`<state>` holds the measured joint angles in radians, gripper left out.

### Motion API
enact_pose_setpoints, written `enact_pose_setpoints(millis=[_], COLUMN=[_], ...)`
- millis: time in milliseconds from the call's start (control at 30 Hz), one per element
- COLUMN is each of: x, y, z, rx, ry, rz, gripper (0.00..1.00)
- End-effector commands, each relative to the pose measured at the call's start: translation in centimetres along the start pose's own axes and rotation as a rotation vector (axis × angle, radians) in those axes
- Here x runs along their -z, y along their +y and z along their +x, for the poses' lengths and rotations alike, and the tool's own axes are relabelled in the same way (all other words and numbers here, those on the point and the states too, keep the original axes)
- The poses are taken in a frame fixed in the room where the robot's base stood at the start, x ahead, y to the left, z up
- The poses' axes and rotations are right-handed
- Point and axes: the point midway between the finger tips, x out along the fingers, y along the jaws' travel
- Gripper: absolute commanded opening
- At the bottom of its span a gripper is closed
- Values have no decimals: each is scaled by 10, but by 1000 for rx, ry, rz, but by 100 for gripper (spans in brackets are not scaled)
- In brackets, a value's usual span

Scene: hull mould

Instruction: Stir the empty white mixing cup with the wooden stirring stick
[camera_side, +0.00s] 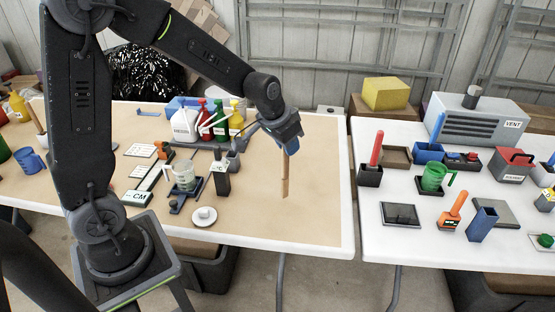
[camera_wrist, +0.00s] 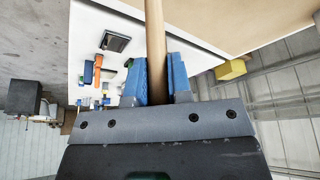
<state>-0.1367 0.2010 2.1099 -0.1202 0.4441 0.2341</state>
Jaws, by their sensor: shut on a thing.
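The wooden stirring stick (camera_side: 285,178) is held nearly upright in my gripper (camera_side: 286,140), over the right part of the tan-topped table. I cannot tell whether its lower end touches the table. In the wrist view, the blue fingers of my gripper (camera_wrist: 158,82) are shut on the stick (camera_wrist: 155,40). A pale cup with a handle (camera_side: 184,176), which looks like the white mixing cup, stands on a dark base left of the stick and well apart from it. Its inside is not clear. The wrist view does not show this cup.
A dark holder (camera_side: 222,178) with upright items stands between cup and stick. Bottles (camera_side: 208,120) stand behind. The tan table (camera_side: 310,215) is clear around the stick. A second crowded table (camera_side: 390,250) lies right, across a gap.

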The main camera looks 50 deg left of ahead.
Motion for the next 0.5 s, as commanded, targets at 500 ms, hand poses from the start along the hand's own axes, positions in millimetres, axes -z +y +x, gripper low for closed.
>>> enact_pose_setpoints(millis=[500], x=[61], y=[0], z=[-146], rx=[1], ry=[5], rz=[1], gripper=[0])
